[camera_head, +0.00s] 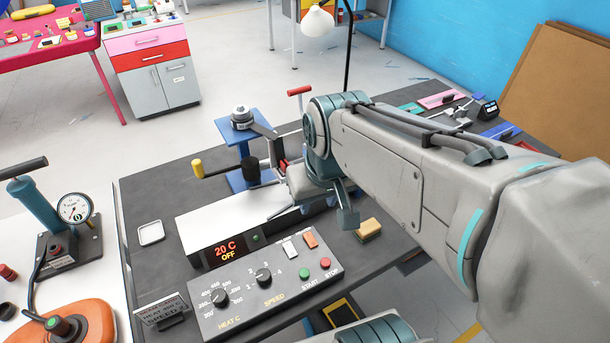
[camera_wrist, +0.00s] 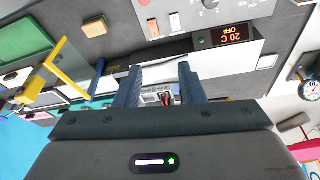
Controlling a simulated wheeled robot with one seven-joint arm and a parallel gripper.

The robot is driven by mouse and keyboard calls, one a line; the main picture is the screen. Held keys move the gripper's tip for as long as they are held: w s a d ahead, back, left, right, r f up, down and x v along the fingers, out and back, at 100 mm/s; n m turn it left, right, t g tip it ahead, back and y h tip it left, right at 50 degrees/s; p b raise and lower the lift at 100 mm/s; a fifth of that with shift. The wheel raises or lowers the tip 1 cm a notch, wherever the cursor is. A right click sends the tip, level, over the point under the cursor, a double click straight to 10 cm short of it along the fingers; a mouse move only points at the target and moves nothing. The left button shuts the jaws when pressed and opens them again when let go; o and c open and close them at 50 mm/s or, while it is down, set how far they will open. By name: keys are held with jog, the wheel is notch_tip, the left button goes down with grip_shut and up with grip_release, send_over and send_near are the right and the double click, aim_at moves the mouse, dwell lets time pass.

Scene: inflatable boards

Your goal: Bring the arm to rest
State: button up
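My arm (camera_head: 405,165) reaches in from the right over the dark workbench (camera_head: 150,195). It bends down at a joint above the welding machine (camera_head: 228,250). My gripper's fingers (camera_wrist: 160,88) stand apart in the wrist view, with a gap between them. Nothing is seen held there; parts of the machine show behind the gap. In the head view the gripper is mostly hidden by the arm, low behind the machine's display. The display reads 20 C OFF, and it shows upside down in the wrist view (camera_wrist: 233,36).
A control panel (camera_head: 265,290) with knobs and buttons is in front of the machine. A yellow sponge (camera_head: 368,229) lies on the bench to its right. A lever with a yellow grip (camera_head: 198,168) juts left. A pump with gauge (camera_head: 75,208) stands left. Open floor lies behind.

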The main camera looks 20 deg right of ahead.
jog(key=shift+s+f, duration=0.35)
jog(key=shift+s, duration=0.35)
jog(key=shift+s+f, duration=0.3)
jog(key=shift+s, duration=0.35)
